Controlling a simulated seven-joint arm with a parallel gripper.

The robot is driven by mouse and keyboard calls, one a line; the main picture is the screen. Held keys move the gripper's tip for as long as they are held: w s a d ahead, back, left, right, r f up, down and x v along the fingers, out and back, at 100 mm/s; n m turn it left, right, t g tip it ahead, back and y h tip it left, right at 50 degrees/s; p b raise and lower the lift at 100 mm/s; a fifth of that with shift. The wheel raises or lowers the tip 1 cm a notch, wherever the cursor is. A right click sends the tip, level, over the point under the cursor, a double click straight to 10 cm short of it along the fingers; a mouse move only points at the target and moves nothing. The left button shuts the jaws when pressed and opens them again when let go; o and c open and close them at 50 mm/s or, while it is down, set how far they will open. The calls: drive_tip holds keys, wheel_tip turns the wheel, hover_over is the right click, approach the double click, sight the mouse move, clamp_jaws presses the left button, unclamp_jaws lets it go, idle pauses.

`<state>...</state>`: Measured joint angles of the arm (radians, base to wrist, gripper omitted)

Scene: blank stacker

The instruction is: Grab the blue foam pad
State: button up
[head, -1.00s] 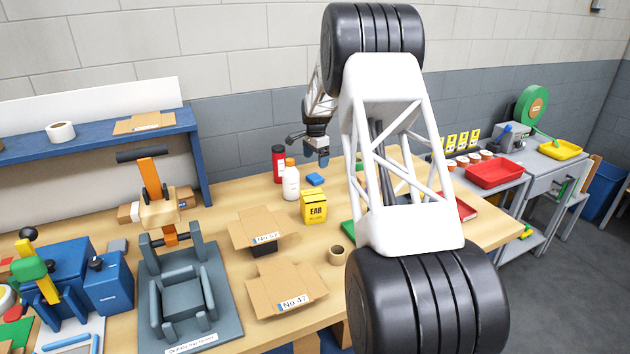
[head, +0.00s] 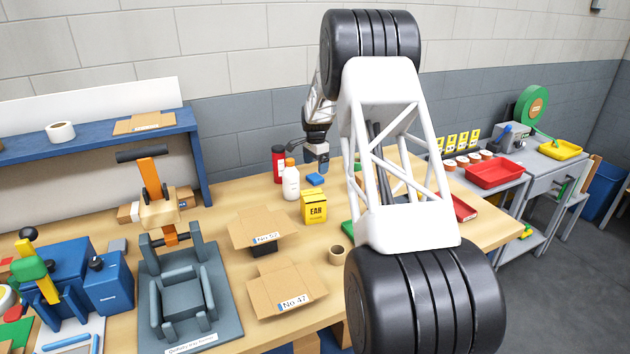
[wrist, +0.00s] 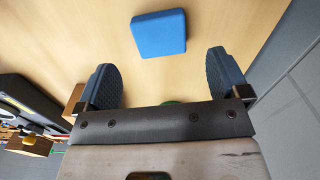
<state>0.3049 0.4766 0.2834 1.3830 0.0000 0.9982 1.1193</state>
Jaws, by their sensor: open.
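The blue foam pad (head: 315,180) lies flat on the wooden workbench, near its back edge, to the right of a white bottle. It also shows in the wrist view (wrist: 159,33) as a blue square block at the upper middle. My gripper (head: 317,164) is above the bench, just over and behind the pad in the head view. In the wrist view its two grey-blue fingers (wrist: 166,78) are spread wide with nothing between them. The pad lies beyond the fingertips, roughly centred between them, and is not touched.
A white bottle (head: 291,182), a red bottle (head: 278,165) and a yellow box (head: 313,207) stand close to the pad. Opened cardboard boxes (head: 262,229) lie nearer the front. A grey wall (wrist: 297,95) borders the bench. Bare bench surrounds the pad in the wrist view.

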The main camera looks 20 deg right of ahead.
sight(315, 177)
drive_tip(key=shift+a+f, duration=0.15)
drive_tip(key=shift+f, duration=2.45)
drive_tip(key=shift+c, duration=0.2)
drive_tip(key=c, duration=0.9)
